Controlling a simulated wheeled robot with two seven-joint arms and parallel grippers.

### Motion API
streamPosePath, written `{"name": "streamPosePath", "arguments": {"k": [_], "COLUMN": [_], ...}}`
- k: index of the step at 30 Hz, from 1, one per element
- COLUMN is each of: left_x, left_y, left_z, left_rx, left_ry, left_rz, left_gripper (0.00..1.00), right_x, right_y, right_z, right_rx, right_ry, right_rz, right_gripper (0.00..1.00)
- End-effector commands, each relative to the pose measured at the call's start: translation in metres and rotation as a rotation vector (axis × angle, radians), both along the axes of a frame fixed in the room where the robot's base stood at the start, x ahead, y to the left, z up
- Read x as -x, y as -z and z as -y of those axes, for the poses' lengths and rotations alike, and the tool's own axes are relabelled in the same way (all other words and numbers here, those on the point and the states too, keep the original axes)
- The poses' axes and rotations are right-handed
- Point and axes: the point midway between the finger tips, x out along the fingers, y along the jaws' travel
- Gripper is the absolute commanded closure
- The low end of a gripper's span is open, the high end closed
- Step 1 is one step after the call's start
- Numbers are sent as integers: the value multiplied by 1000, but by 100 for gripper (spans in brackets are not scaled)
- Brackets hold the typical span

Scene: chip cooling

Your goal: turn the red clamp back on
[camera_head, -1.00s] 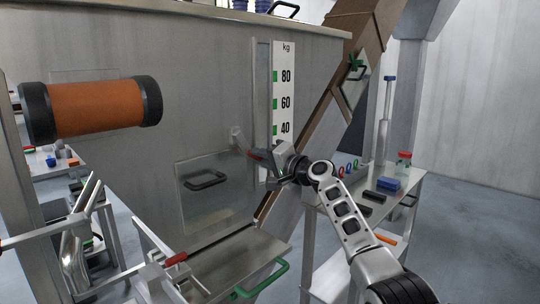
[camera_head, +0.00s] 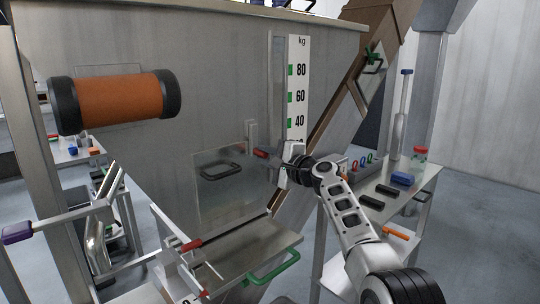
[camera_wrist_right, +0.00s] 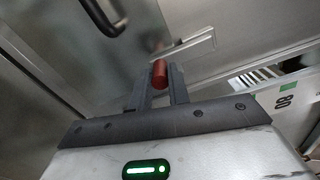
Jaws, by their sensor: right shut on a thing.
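The red clamp's handle (camera_head: 262,153) shows in the head view beside a metal bracket (camera_head: 251,135) on the grey hopper wall, left of the kg scale. My right gripper (camera_head: 280,160) is at this handle. In the right wrist view, the rounded red handle end (camera_wrist_right: 159,73) sits between the two dark fingers of my right gripper (camera_wrist_right: 159,86), which is shut on it. The rest of the clamp is partly hidden by the gripper, and its exact angle is hard to tell. My left gripper is not in view.
Below is a hatch with a black handle (camera_head: 221,170). A metal shelf with a green handle (camera_head: 273,268) and another red handle (camera_head: 192,245) are lower down. A side table (camera_head: 385,212) with small objects stands at right. An orange cylinder (camera_head: 120,98) is at upper left.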

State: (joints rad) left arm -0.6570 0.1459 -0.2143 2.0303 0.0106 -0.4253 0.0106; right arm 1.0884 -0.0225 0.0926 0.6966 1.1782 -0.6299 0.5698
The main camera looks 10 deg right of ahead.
Motion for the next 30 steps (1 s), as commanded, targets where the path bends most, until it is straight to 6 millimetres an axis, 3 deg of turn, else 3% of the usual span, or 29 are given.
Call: {"name": "streamPosePath", "arguments": {"k": [11,12,14,15,25,30], "left_x": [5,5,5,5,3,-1], "left_y": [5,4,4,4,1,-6], "left_z": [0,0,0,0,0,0], "left_rx": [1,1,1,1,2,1], "left_ry": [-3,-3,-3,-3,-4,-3], "left_rz": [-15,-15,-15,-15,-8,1], "left_gripper": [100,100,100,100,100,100], "right_x": [0,0,0,0,1,12], "right_y": [2,2,2,2,0,0], "right_z": [0,0,0,0,1,9], "right_rx": [-6,-6,-6,-6,-4,-4], "right_ry": [1,1,1,1,0,2], "right_rz": [-6,-6,-6,-6,-3,-2], "right_gripper": [100,79,63,60,60,60]}}
